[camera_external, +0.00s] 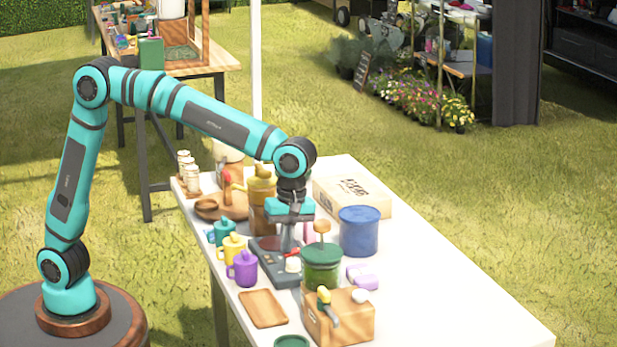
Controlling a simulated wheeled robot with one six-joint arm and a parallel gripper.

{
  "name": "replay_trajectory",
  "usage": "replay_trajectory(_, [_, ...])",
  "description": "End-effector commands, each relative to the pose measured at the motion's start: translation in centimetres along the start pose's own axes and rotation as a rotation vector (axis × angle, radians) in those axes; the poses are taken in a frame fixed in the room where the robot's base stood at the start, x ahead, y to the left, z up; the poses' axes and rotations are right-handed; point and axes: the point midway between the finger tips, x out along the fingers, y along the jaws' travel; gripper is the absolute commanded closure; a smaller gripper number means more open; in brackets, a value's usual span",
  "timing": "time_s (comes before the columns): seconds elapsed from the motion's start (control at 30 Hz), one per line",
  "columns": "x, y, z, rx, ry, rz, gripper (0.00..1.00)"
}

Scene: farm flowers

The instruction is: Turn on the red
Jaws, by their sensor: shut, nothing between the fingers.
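A dark grey flat device (262,262) lies on the white table, with a dull red round patch (268,243) on its top. A small bright red part and a white knob-like piece (292,265) show at its right side. I cannot tell which red part is a switch. My gripper (288,250) points down over the device, shut and empty. Its fingertips are close above or at the device; I cannot tell whether they touch. The gripper hides part of the device.
Purple (243,268), yellow (232,249) and teal mugs stand left of the device. A wooden tray (263,308) lies in front. The table's right side is clear.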

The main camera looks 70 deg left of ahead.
Motion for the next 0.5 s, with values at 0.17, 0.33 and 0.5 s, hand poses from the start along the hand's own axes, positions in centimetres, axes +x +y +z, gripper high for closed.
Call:
replay_trajectory(0.17, [0.0, 0.3, 0.0, -0.001, 0.001, -0.001, 1.00])
replay_trajectory(0.33, [-0.2, 0.9, 0.0, -0.001, 0.001, -0.001, 1.00])
replay_trajectory(0.5, [-0.5, 1.5, -0.1, -0.001, 0.001, -0.001, 1.00])
